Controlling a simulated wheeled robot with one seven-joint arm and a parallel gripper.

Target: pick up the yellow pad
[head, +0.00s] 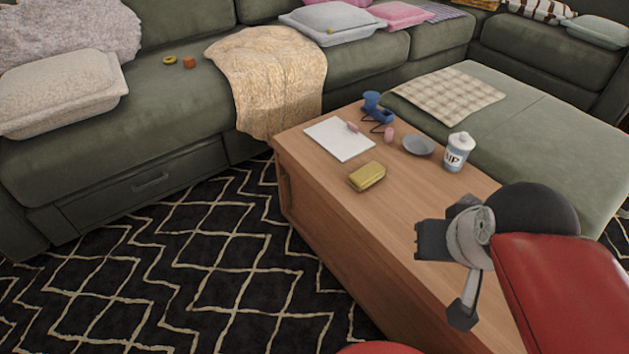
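The yellow pad (367,176), a small thick block with rounded edges, lies on the wooden table (330,235), close to its left edge. My gripper (446,278) is at the lower right of the head view, over the near part of the table. It is to the right of the pad and nearer to me, clearly apart from it. Its two dark fingers are spread apart, with nothing seen between them. My red arm hides the table's near right part.
Behind the pad lie a white sheet (339,139) and a blue object (378,110). A grey dish (418,145) and a white lidded cup (458,151) stand to its right. The green sectional (165,110) borders the table behind and right. Patterned rug (200,270) lies open at left.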

